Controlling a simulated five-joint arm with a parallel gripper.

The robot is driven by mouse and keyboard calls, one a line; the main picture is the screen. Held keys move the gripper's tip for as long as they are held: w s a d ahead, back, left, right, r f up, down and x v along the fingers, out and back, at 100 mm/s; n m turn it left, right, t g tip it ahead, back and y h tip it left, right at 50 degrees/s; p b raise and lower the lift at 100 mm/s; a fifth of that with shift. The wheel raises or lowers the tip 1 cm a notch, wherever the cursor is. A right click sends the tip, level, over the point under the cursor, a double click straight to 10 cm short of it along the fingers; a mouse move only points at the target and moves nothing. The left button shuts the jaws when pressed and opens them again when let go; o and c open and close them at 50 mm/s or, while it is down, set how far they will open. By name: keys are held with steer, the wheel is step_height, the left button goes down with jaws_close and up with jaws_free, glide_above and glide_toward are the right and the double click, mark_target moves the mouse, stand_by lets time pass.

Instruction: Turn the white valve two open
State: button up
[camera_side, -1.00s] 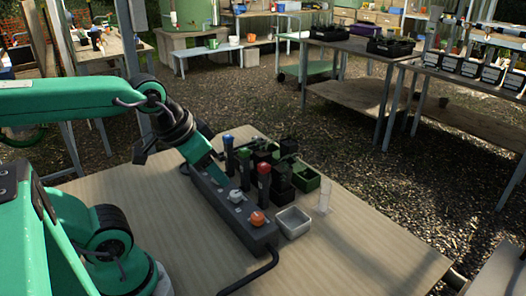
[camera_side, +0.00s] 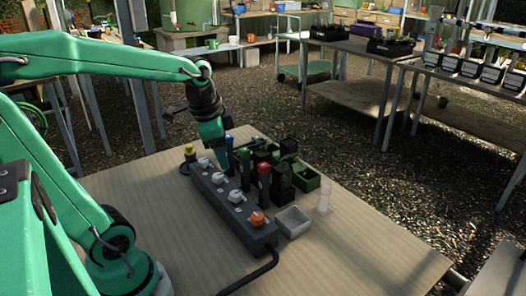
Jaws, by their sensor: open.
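A dark grey valve block (camera_side: 244,227) lies along the table. White knobs sit in a row on its top: a far one (camera_side: 203,163), a middle one (camera_side: 218,179) and a near one (camera_side: 236,197). An orange knob (camera_side: 258,218) is at the near end and a yellow knob (camera_side: 189,150) stands at the far end. I cannot read any numbers, so which white knob is valve two is unclear. My gripper (camera_side: 226,166) is open and points down beside the far part of the block, behind the white knobs. Its fingertips are small and partly hidden.
Tubes with blue (camera_side: 229,140) and red (camera_side: 264,168) tops stand close behind the block. Black pots, a green tray (camera_side: 307,180), a pale square dish (camera_side: 293,221) and a clear cylinder (camera_side: 324,196) are to the right. A black cable leaves the near end. The table's front is clear.

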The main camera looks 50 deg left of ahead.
mark_target(217, 175)
steer(key=w+a+f+m+g, duration=0.1)
steer(key=a+f+m, duration=0.1)
steer(key=a, duration=0.1)
steer(key=w+a+f+m+g, duration=0.1)
steer(key=a+f, duration=0.1)
steer(key=a, duration=0.2)
steer(key=w+a+f+m, duration=0.1)
steer(key=a+f+m, duration=0.1)
steer(key=a, duration=0.2)
steer(key=shift+w+a+f+m+g+h, duration=0.1)
steer(key=shift+w+f+m+g+h, duration=0.2)
steer(key=shift+w+g+h, duration=0.1)
steer(key=shift+a+f, duration=0.2)
steer(key=shift+a, duration=0.2)
steer(key=shift+f, duration=0.1)
steer(key=shift+f, duration=3.8)
steer(key=c, duration=1)
